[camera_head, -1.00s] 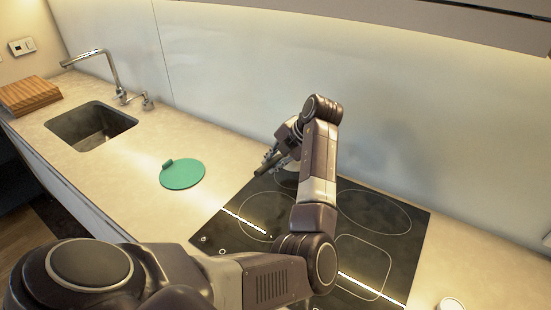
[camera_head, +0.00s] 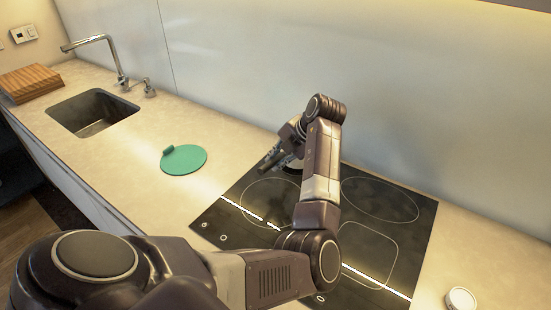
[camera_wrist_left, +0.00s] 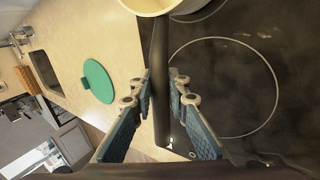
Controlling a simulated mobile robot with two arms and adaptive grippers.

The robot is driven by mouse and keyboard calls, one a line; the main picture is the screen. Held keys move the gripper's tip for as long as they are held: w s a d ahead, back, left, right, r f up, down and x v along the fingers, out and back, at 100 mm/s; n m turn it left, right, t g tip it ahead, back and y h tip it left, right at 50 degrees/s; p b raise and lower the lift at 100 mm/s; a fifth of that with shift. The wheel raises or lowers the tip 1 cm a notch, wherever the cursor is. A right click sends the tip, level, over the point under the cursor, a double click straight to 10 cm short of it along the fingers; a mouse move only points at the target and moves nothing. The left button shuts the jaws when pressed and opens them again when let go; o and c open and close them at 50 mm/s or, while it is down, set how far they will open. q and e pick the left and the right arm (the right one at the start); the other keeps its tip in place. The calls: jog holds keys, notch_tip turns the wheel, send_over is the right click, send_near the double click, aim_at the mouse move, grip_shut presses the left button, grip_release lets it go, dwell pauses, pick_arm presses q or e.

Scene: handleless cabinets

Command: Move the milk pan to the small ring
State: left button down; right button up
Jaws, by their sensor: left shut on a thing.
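The milk pan (camera_wrist_left: 150,5) shows in the left wrist view as a cream rim at the top edge, with a dark handle (camera_wrist_left: 160,65) running down from it. My left gripper (camera_wrist_left: 162,82) is shut on this handle. In the head view my left gripper (camera_head: 272,162) is over the back left of the black cooktop (camera_head: 328,178), and my arm mostly hides the pan. A ring (camera_head: 268,203) is marked at the cooktop's left and a larger oval ring (camera_head: 380,200) at back right. In the wrist view, part of another ring shows beside the pan. My right gripper is not in view.
A green round mat (camera_head: 184,160) lies on the counter left of the cooktop. Farther left are a sink (camera_head: 92,112), a faucet (camera_head: 100,45) and wooden boards (camera_head: 30,82). A small white round item (camera_head: 461,299) is at front right. The wall stands close behind the cooktop.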

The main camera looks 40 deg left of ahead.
pick_arm(q)
jog(key=shift+f+b, duration=0.3)
jog(key=shift+f, duration=0.55)
dwell(0.4)
